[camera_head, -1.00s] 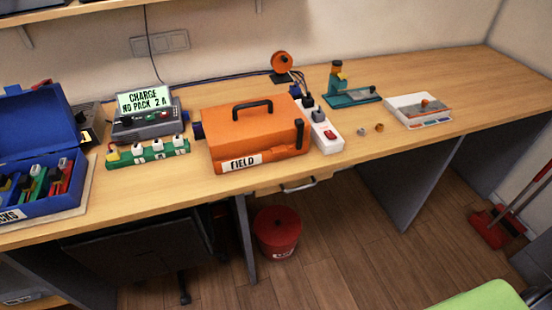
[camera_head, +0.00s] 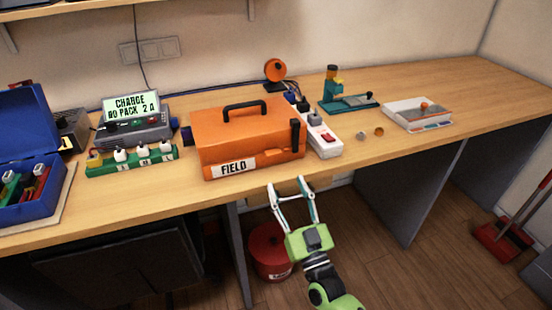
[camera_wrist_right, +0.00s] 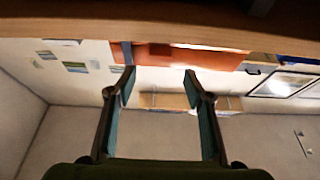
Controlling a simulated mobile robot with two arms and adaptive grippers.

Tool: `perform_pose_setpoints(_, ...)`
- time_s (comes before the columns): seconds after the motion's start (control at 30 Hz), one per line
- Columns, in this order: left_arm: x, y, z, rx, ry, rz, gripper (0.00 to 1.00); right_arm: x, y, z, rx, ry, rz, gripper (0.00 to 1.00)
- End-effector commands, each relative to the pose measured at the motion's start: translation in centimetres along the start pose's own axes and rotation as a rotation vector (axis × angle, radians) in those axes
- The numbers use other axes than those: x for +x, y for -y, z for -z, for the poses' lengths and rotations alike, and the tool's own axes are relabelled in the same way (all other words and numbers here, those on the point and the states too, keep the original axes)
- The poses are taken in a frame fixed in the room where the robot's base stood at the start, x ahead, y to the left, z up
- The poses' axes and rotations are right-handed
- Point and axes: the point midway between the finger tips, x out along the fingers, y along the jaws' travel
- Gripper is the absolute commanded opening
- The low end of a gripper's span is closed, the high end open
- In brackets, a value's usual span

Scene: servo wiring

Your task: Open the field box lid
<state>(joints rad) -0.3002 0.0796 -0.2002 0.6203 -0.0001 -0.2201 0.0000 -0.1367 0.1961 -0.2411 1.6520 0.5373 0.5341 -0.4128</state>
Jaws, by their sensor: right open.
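The orange field box (camera_head: 225,135) sits on the bench with its lid closed and a dark handle (camera_head: 245,108) on top. A white label reading FIELD is on its front, and a dark latch-like part is at its right front corner. My right gripper (camera_head: 291,184) is open and empty, in front of the bench edge and below the box's front right. In the right wrist view its two fingers (camera_wrist_right: 158,75) are spread apart, with an orange surface (camera_wrist_right: 190,56) beyond them under the wooden edge. My left gripper is not in view.
A power strip (camera_head: 322,138) stands close against the box's right side. A charger (camera_head: 133,120) and a green strip with white plugs (camera_head: 130,160) are on the left. A blue case (camera_head: 40,140) is open at far left. The bench's front right is clear.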

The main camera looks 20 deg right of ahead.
Motion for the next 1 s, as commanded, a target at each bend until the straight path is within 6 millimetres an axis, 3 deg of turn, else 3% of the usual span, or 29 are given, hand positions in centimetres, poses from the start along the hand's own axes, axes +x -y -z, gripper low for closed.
perform_pose_setpoints(0.2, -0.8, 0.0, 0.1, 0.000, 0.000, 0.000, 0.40, 5.0, 0.0, 0.2, 0.000, -0.001, 0.000, 0.47)
perform_pose_setpoints(0.4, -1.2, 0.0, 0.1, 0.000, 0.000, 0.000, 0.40, 8.1, 0.0, 0.0, 0.000, 0.000, 0.000, 0.47)
perform_pose_setpoints(0.6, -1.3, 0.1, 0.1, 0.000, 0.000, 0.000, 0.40, 9.3, 0.1, -0.1, 0.001, 0.003, 0.001, 0.47)
perform_pose_setpoints(0.87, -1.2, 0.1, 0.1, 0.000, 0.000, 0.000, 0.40, 9.4, 0.0, -0.1, 0.001, 0.003, 0.001, 0.47)
perform_pose_setpoints(1.0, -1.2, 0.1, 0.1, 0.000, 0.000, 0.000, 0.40, 9.4, 0.0, -0.1, 0.001, 0.003, 0.001, 0.16)
